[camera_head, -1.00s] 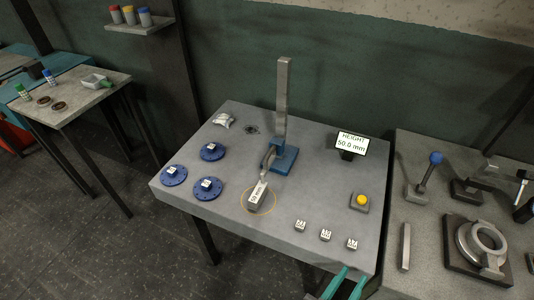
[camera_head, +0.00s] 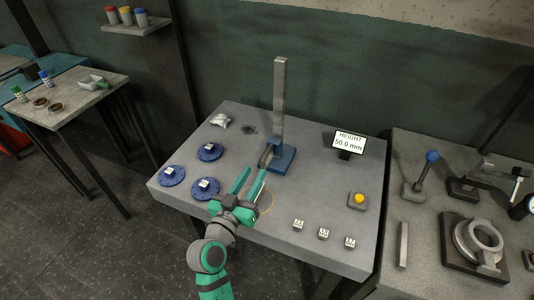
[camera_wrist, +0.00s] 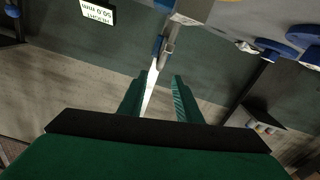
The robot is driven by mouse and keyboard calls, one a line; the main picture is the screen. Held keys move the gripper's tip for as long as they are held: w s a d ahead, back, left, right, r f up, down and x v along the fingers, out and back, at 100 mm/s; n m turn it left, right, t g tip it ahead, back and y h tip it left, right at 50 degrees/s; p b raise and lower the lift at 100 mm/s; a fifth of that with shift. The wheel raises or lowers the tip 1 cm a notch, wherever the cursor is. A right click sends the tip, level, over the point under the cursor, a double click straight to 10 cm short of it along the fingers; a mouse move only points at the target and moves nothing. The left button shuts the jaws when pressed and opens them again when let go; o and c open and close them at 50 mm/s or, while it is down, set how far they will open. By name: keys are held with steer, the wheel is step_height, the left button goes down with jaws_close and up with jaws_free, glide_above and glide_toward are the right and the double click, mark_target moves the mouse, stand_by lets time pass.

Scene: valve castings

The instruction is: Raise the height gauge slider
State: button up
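The height gauge has a tall grey column (camera_head: 280,95) on a blue base (camera_head: 281,160), standing upright on the grey table. Its slider (camera_head: 267,156) sits low, at the column's foot on the left side. In the wrist view the slider's grey arm (camera_wrist: 168,46) shows just past the fingertips. My gripper (camera_head: 254,172), with green fingers, is open just in front of the slider, over the circled spot on the table. It also shows open in the wrist view (camera_wrist: 160,78), with nothing clearly held. The small block seen earlier in the circle is hidden by my gripper.
A display (camera_head: 349,143) reads HEIGHT 50.0 mm. Blue flanged discs (camera_head: 172,175) lie at the left. A yellow button (camera_head: 359,199) and small labelled cubes (camera_head: 324,233) are at the right front. A crumpled white item (camera_head: 220,120) lies at the back left.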

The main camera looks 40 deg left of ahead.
mark_target(263, 159)
steer(key=x, duration=1)
steer(key=shift+w, duration=0.3)
jaws_close()
